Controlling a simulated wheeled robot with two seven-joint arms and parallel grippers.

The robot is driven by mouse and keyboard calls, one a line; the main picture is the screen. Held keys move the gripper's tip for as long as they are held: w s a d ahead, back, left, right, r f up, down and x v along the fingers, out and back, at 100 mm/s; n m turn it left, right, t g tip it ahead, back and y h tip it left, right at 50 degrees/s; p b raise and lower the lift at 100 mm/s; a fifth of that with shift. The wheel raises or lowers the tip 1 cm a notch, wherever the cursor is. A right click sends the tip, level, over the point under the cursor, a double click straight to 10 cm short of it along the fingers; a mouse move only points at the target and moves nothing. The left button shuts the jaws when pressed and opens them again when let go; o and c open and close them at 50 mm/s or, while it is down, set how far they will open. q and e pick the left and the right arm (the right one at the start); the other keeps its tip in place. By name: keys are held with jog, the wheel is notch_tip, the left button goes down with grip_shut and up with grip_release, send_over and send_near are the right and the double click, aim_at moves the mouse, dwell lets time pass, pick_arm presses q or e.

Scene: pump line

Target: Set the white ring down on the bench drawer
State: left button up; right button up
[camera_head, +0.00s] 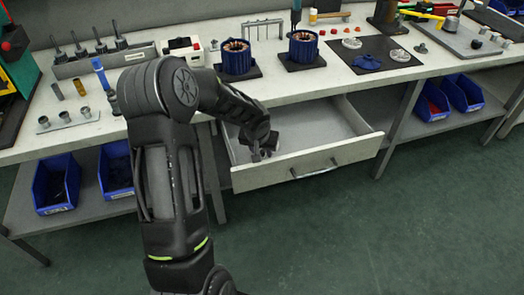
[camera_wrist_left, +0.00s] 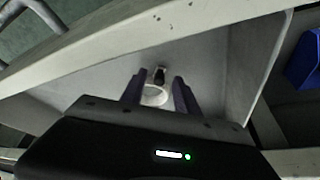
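The bench drawer (camera_head: 295,164) is pulled open below the bench top, with a pale front and a metal handle. My left gripper (camera_head: 264,153) reaches down into its left part. In the left wrist view my left gripper (camera_wrist_left: 158,88) has its two dark fingers apart. The white ring (camera_wrist_left: 154,96) shows between them, over the pale drawer floor. Whether the fingers press on the ring, and whether it touches the floor, I cannot tell. A small dark piece (camera_wrist_left: 160,74) shows just beyond the ring. The ring does not show in the head view. My right gripper is not in view.
The bench top (camera_head: 175,105) lies above the drawer. Two blue-sided pump parts with coils (camera_head: 236,62) (camera_head: 303,50) stand there on dark pads. Blue bins stand on the lower shelf at left (camera_head: 56,186) and right (camera_head: 432,103). The drawer's right part is clear.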

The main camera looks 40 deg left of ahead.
pick_arm(q)
jog(key=v, duration=1.1)
jog(key=shift+p, duration=0.45)
dwell(0.8)
